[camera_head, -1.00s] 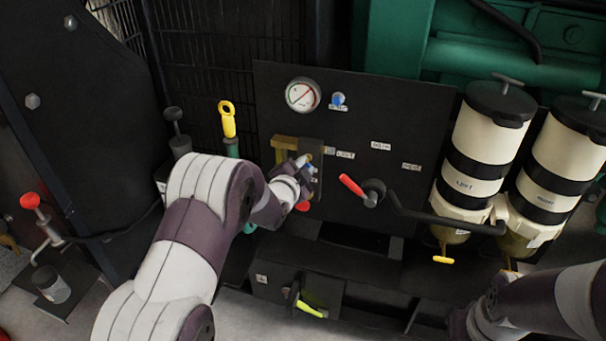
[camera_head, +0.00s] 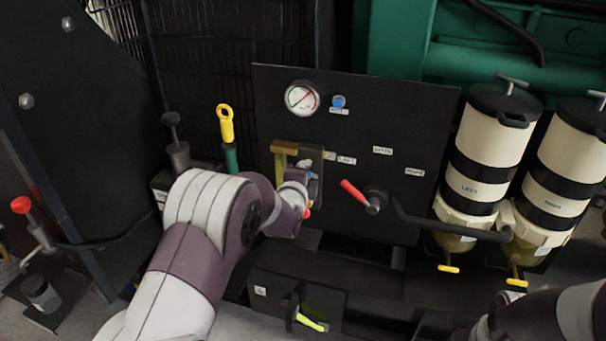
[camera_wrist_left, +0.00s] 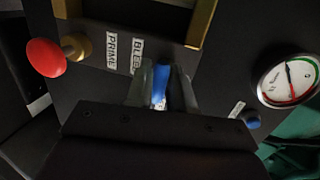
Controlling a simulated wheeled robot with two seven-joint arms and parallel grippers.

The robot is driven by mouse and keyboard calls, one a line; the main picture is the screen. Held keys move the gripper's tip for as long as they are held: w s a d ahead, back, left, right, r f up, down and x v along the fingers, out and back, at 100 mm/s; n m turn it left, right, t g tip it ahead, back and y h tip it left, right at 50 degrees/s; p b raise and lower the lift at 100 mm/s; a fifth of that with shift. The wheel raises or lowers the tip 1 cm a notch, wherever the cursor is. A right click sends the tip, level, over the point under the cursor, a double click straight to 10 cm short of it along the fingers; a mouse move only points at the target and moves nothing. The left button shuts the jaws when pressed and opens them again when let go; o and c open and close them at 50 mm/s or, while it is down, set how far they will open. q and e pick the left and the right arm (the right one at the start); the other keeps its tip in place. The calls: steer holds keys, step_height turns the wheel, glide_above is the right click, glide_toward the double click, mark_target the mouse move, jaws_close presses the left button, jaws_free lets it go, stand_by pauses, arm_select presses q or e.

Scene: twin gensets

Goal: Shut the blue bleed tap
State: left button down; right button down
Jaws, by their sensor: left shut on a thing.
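The blue bleed tap (camera_wrist_left: 159,88) shows in the left wrist view between the fingers of my left gripper (camera_wrist_left: 161,84), by the label reading BLEED (camera_wrist_left: 137,55). My left gripper is shut on it, one finger on each side. The fingers and my gripper body hide much of the tap, so its angle is hard to tell. In the head view my left gripper (camera_head: 315,178) is at the black panel below the brass bracket, and my wrist covers the tap. My right arm shows at the bottom right, with its gripper out of sight.
A red knob (camera_wrist_left: 45,57) and brass bracket (camera_wrist_left: 201,22) are close to my left gripper. A gauge (camera_head: 301,98) and blue button (camera_head: 338,101) are above. A red-handled lever (camera_head: 354,195) is to the right, and a yellow-handled dipstick (camera_head: 226,124) to the left.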

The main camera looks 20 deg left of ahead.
arm_select(q)
steer(key=shift+w+r, duration=0.1)
steer(key=shift+r, duration=0.2)
steer(key=c, duration=1.1)
jaws_free()
steer(key=shift+f, duration=0.1)
steer(key=shift+s, duration=0.35)
steer(key=p+v, duration=0.1)
steer(key=v, duration=1.1)
